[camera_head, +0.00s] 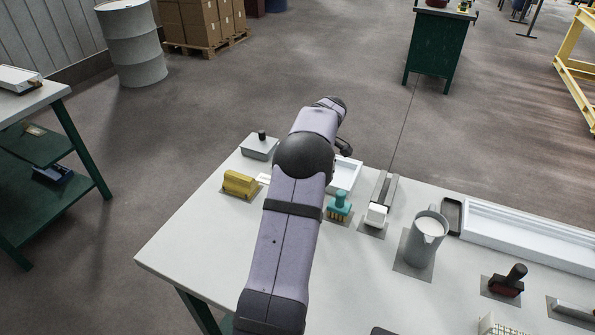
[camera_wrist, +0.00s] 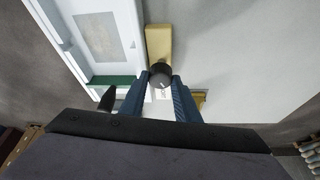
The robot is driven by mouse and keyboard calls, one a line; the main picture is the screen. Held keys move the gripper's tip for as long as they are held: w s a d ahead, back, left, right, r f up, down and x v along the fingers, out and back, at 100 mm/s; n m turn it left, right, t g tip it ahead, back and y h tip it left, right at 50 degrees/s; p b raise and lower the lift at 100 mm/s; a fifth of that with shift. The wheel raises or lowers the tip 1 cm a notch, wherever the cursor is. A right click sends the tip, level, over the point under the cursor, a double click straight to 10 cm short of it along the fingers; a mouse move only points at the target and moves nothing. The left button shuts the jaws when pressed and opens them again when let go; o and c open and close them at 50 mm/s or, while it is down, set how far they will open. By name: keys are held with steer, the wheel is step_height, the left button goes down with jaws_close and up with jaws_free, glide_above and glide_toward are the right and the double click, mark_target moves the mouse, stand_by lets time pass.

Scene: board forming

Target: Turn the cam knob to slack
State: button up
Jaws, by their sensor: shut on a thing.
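In the wrist view a dark round knob (camera_wrist: 161,75) sits at the near end of a tan block (camera_wrist: 158,42), beside a white frame (camera_wrist: 128,35). My gripper (camera_wrist: 162,83) has its two blue fingers on either side of the knob, shut on it. A small label with dark marks shows just below the knob, between the fingers; I cannot read it. The knob's pointing direction is not clear. In the head view my arm hides the knob and the fingers; part of the white frame (camera_head: 346,175) shows to the right of the arm.
On the bench (camera_head: 190,240) stand a grey box with a dark knob (camera_head: 258,148), a yellow block (camera_head: 240,184), a teal brush (camera_head: 339,206), a grey jug (camera_head: 425,240) and a long white trough (camera_head: 530,238). The bench's front left is clear.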

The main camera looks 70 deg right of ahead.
steer(key=shift+n, duration=0.3)
steer(key=o, duration=1)
steer(key=shift+o, duration=0.2)
steer(key=shift+r, duration=0.1)
steer(key=b+v, duration=0.1)
steer(key=v, duration=0.6)
